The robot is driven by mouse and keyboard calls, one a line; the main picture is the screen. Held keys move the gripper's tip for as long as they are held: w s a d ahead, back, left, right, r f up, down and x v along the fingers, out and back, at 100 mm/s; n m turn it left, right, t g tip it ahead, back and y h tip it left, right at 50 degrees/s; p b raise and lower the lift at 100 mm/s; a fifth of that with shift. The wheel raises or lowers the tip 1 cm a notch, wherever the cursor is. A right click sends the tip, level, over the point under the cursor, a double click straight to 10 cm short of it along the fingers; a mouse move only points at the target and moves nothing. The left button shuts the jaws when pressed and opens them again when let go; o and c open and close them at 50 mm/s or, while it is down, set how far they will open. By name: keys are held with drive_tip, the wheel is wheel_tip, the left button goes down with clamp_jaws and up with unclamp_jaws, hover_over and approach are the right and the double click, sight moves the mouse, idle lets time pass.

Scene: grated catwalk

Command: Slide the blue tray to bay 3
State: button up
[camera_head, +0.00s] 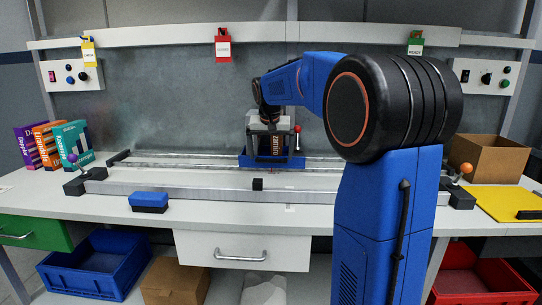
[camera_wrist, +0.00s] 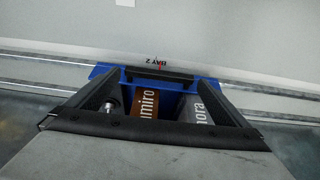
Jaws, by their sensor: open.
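The blue tray (camera_head: 243,160) sits on the rails (camera_head: 190,160) at the middle of the bench and carries a box lettered "tamiro" (camera_head: 271,146). In the wrist view the tray (camera_wrist: 205,84) shows beside a "BAY 2" marking (camera_wrist: 160,63), with a dark bar (camera_wrist: 160,77) along its edge. My gripper (camera_head: 270,141) is over the tray, pointing down. In the wrist view its fingers (camera_wrist: 158,88) stand wide apart, near the ends of the dark bar; I cannot tell whether they touch it. No bay 3 marking is legible.
A blue-and-black block (camera_head: 149,202) lies on the bench front. Upright boxes (camera_head: 72,143) stand at left, a cardboard box (camera_head: 486,158) at right. My arm hides part of the bench right of the tray.

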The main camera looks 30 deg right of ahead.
drive_tip(key=shift+w+d+f, duration=0.15)
drive_tip(key=shift+w+f, duration=0.05)
drive_tip(key=shift+f, duration=0.4)
drive_tip(key=c, duration=1.2)
drive_tip(key=s+d, duration=1)
drive_tip(key=d, duration=0.5)
drive_tip(key=s+d, duration=1)
drive_tip(key=d, duration=0.5)
drive_tip(key=s+d, duration=1)
drive_tip(key=d, duration=0.5)
drive_tip(key=shift+s+d, duration=0.3)
drive_tip(key=shift+s, duration=0.1)
drive_tip(key=o, duration=1.2)
drive_tip(key=shift+r, duration=0.1)
drive_tip(key=v, duration=1.7)
